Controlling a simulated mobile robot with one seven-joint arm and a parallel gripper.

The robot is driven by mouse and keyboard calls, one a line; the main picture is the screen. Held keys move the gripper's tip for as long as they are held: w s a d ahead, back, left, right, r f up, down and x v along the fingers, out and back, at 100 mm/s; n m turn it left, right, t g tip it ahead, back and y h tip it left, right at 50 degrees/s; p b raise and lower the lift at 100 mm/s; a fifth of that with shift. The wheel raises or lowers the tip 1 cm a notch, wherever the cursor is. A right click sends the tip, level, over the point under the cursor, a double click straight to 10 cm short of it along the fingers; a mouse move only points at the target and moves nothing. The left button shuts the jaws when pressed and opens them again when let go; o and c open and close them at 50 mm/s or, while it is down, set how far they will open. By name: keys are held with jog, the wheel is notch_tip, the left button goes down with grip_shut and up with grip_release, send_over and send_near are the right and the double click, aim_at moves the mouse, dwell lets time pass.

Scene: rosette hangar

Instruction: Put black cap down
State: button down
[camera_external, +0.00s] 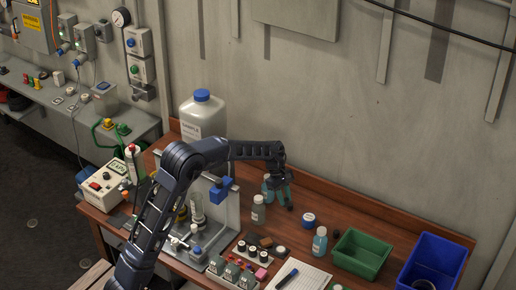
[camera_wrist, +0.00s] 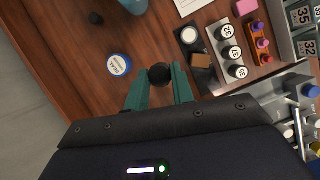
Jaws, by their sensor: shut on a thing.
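My gripper (camera_external: 283,200) hangs above the wooden bench, just right of a grey bottle (camera_external: 258,212) in the outside view. In the wrist view, the teal fingers of my gripper (camera_wrist: 158,88) are shut on a round black cap (camera_wrist: 160,74), which shows between their tips. The cap cannot be made out clearly in the outside view. A blue-and-white round container (camera_external: 308,220) stands on the bench to the right of my gripper; it also shows in the wrist view (camera_wrist: 119,65). Whether the held cap touches anything below cannot be told.
A bottle of blue liquid (camera_external: 320,243), a green bin (camera_external: 362,254) and a blue bin (camera_external: 437,262) stand to the right. A rack of small vials (camera_wrist: 232,50) lies near my gripper.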

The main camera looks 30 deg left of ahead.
jog(key=shift+d+r, duration=0.1)
jog(key=shift+r, duration=0.25)
jog(key=w+d+r, duration=0.1)
jog(key=w+d, duration=0.1)
jog(key=d, duration=0.6)
jog(key=w+d, duration=0.2)
jog(key=d, duration=0.7)
send_over(364, 262)
jog(key=s, duration=0.3)
jog(key=f, duration=1.9)
jog(key=shift+s+d+f, duration=0.15)
jog(key=shift+d+f, duration=0.15)
jog(key=shift+f, duration=0.15)
jog(key=c, duration=1.2)
grip_release()
